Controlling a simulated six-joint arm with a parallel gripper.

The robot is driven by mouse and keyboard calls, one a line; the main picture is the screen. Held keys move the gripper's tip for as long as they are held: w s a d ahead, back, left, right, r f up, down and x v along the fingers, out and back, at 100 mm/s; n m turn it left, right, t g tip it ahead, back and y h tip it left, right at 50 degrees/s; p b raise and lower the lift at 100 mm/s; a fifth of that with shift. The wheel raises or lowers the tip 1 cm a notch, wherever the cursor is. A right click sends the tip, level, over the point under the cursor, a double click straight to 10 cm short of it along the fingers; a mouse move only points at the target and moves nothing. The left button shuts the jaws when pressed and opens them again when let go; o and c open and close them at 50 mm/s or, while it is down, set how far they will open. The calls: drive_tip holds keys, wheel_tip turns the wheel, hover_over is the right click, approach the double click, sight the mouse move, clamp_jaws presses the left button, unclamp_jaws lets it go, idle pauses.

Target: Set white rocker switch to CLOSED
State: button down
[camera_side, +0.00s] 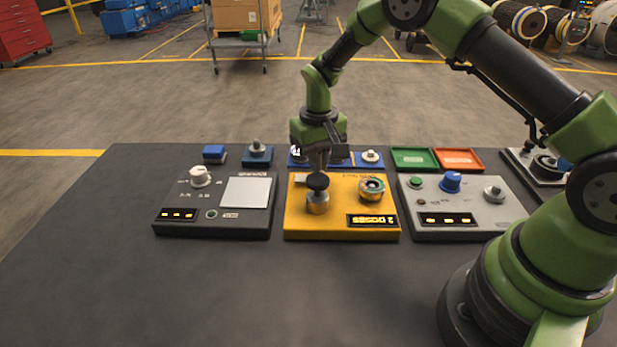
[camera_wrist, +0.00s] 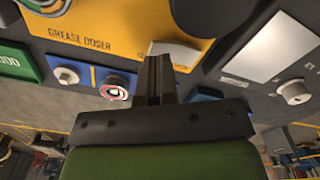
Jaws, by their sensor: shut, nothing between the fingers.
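A pale, whitish piece that looks like the rocker switch (camera_side: 301,179) sits at the back left of the yellow grease doser box (camera_side: 342,232). In the wrist view it (camera_wrist: 182,52) shows at the box's edge, right at my fingertips and partly hidden by them. My gripper (camera_side: 318,167) points down over the back of the yellow box, behind the black-topped plunger. Its fingers (camera_wrist: 160,58) are shut together and empty. I cannot tell whether they touch the switch. Which way the switch is tilted, and any CLOSED marking, cannot be made out.
The black-topped brass plunger (camera_side: 318,203) stands close in front of my fingers. A round dial (camera_side: 372,188) is on the box's right. Grey panels with knobs stand left (camera_side: 212,228) and right (camera_side: 455,230). Blue blocks and green and red trays (camera_side: 458,166) lie behind. The front table is clear.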

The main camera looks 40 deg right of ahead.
drive_tip(key=shift+f, duration=0.9)
idle(0.3)
drive_tip(key=shift+r, duration=3.5)
drive_tip(key=shift+r, duration=0.3)
drive_tip(key=s+a+r+t, duration=0.1)
drive_tip(key=s+r+t, duration=0.1)
drive_tip(key=s+r, duration=0.45)
drive_tip(key=s+a+r+t, duration=0.1)
drive_tip(key=s+r, duration=0.2)
drive_tip(key=r, duration=0.6)
drive_tip(key=s+a+r+t+y, duration=0.1)
drive_tip(key=s+t, duration=0.1)
drive_tip(key=s, duration=0.5)
drive_tip(key=s+a+r+m+t+y, duration=0.1)
drive_tip(key=s+r+t, duration=0.1)
drive_tip(key=s, duration=0.6)
drive_tip(key=shift+s+a+r, duration=0.15)
drive_tip(key=shift+a+r, duration=0.05)
drive_tip(key=shift+r, duration=0.1)
